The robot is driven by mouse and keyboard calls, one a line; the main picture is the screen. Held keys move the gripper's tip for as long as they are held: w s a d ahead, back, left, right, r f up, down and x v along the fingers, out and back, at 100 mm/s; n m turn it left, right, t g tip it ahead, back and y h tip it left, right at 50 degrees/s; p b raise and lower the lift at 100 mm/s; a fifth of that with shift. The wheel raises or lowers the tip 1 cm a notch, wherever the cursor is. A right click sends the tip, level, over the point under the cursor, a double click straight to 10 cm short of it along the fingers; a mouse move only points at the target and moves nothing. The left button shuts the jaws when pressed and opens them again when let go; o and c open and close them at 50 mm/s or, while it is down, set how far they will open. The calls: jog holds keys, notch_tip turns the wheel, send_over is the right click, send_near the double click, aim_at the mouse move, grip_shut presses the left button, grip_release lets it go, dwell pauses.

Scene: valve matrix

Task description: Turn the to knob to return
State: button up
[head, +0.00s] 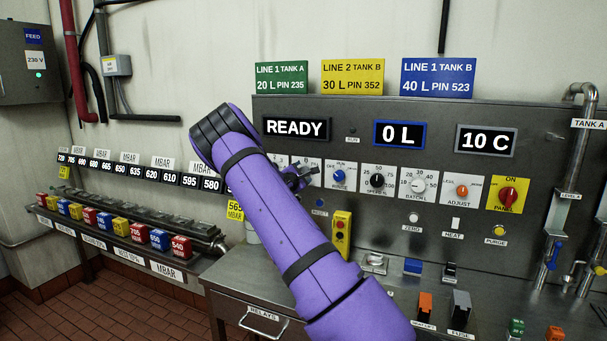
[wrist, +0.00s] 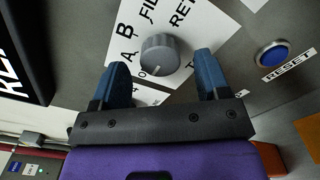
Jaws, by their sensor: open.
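In the wrist view a grey round knob (wrist: 160,55) sits on a white plate (wrist: 133,48) printed with "A", "B" and parts of words starting "FIL" and "RET". A small pale mark shows near the knob's lower side; its exact pointing is hard to tell. My gripper (wrist: 160,60) is open, with one blue finger on each side of the knob. A gap shows on both sides, and the fingers do not appear to press it. In the head view my gripper (head: 296,179) is at the panel's left part, and my purple arm and gripper hide the knob.
A blue RESET button (wrist: 271,54) is right of the knob in the wrist view. The blue ROUTE knob (head: 339,176) is just right of my gripper. A black display reads "READY" (head: 297,129). A yellow button box (head: 342,234) hangs below.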

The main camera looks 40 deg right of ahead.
jog(key=shift+x, duration=1.3)
jog(key=shift+c, duration=0.4)
jog(key=c, duration=0.8)
jog(key=shift+c, duration=0.2)
